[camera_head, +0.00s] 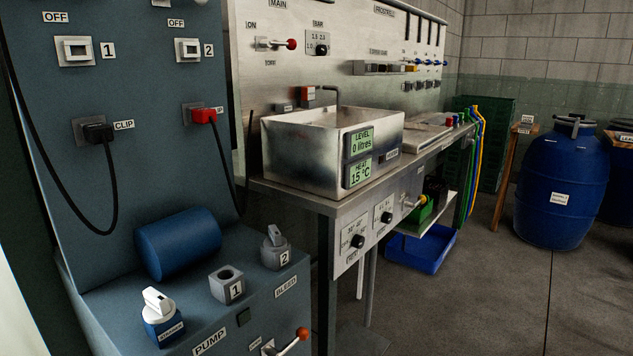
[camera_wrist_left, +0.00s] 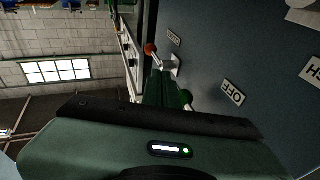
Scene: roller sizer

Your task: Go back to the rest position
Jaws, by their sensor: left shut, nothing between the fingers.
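My left gripper (camera_wrist_left: 166,88) shows only in the left wrist view. Its dark green fingers are shut with nothing between them. They point toward a lever with a red ball knob (camera_wrist_left: 150,48) on a dark blue-grey panel. The fingertips look close to the lever's base; I cannot tell whether they touch it. Neither gripper shows in the head view, and my right gripper is in no view.
In the head view a blue-grey cabinet (camera_head: 150,80) with switches and cables stands at the left. A blue cylinder (camera_head: 178,243) lies on its ledge. A metal bench carries a steel tank (camera_head: 300,150). A blue barrel (camera_head: 563,190) stands on open floor (camera_head: 500,290) at the right.

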